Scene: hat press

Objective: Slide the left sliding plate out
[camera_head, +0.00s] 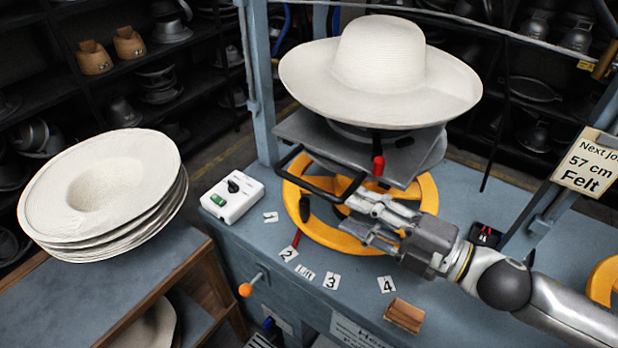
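The grey left sliding plate (302,128) sits under a white wide-brimmed hat (380,70), above a yellow ring (318,232). A black loop handle (310,186) sticks out at its front left. My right gripper (350,215) is in front of the plate, its fingers pointing left, just beside and below the right end of the handle. Its two fingers look apart with nothing between them; whether the upper one touches the handle I cannot tell. A red-tipped lever (378,166) stands just above it. The hat hides much of the plates. My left gripper is not in view.
A white control box (232,196) stands on the blue table (460,305), left of the press. Number cards and a small brown block (404,315) lie at the front. Stacked hats (100,190) are at left. A sign (590,163) hangs at right.

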